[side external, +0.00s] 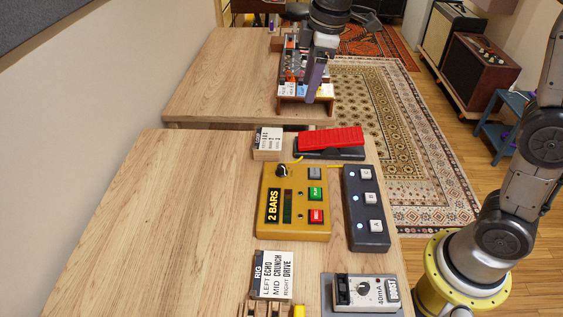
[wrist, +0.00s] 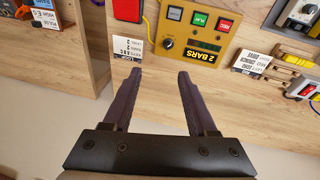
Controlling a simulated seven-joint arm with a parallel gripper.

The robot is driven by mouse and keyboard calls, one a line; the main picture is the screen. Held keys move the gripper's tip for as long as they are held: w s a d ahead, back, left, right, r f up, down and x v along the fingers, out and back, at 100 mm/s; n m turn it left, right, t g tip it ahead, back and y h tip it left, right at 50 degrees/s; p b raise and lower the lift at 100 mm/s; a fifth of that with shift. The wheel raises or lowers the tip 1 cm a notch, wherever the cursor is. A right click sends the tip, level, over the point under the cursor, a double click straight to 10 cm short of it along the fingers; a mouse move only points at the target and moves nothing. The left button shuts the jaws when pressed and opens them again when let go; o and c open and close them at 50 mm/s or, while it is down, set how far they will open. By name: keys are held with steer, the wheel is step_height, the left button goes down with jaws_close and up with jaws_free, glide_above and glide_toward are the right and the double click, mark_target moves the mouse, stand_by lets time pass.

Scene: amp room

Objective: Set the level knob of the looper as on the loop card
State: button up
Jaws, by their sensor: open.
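The looper (side external: 268,222) is a yellow box with a "2 BARS" label, lying on the near table; it also shows in the wrist view (wrist: 230,63). Its level knob (side external: 281,171) is small and dark, at a corner of the box, and shows in the wrist view (wrist: 167,43). The knob's setting is too small to read. The loop card (side external: 268,141) stands beside the looper; it also shows in the wrist view (wrist: 126,47), its value unreadable. My gripper (side external: 317,79) is open and empty near the far table's edge, apart from the knob; its fingers show in the wrist view (wrist: 160,76).
A red pedal (side external: 331,138) lies behind the looper. A dark footswitch (side external: 366,208) with several lit lights stands right of it. The rig card (side external: 271,274) and a boost pedal (side external: 362,292) are nearer. The near table's left side (side external: 170,220) is clear. Small pedals crowd the far table.

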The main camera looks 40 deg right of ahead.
steer(key=w+a+f+g, duration=0.1)
steer(key=w+a+f, duration=0.1)
steer(key=w+f, duration=0.3)
steer(key=g, duration=0.1)
glide_toward(281, 166)
steer(key=shift+n, duration=0.4)
step_height(281, 166, down, 9)
steer(key=shift+w+r, duration=0.1)
jaws_close()
